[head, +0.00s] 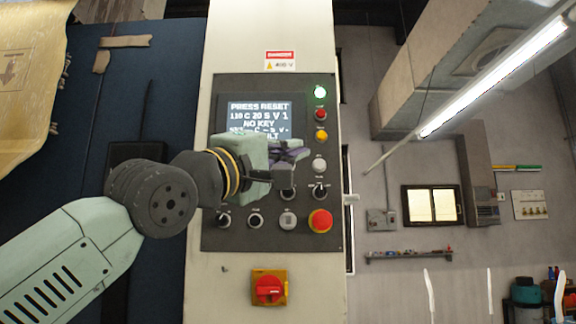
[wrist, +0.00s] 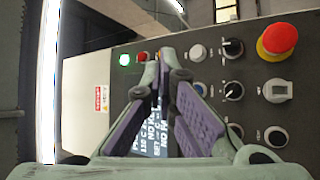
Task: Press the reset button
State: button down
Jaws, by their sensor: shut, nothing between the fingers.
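The grey control panel (head: 213,240) carries a display (head: 258,108) whose top line reads "PRESS RESET"; lower lines are partly covered by my gripper. Along the panel's right side run a lit green lamp (head: 320,92), a small red button (head: 320,114), an amber button (head: 321,134) and a pale round button (head: 319,165). The labels are too small to read, so I cannot tell which is reset. My gripper (head: 301,151) is shut and empty in front of the panel, left of the pale button. In the wrist view its fingertips (wrist: 158,65) meet between the red button (wrist: 142,57) and pale button (wrist: 197,52).
A red mushroom button (head: 320,220) sits at the panel's lower right, beside a pale square button (head: 288,220) and black knobs (head: 255,220). A red rotary switch (head: 268,289) is below the panel. A danger label (head: 280,61) is above it.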

jog(key=w+p, duration=0.5)
jog(key=w, duration=0.3)
jog(key=shift+w, duration=0.4)
jog(key=shift+w, duration=0.1)
dwell(1.4)
jog(key=shift+w+p, duration=0.3)
jog(key=shift+p, duration=0.1)
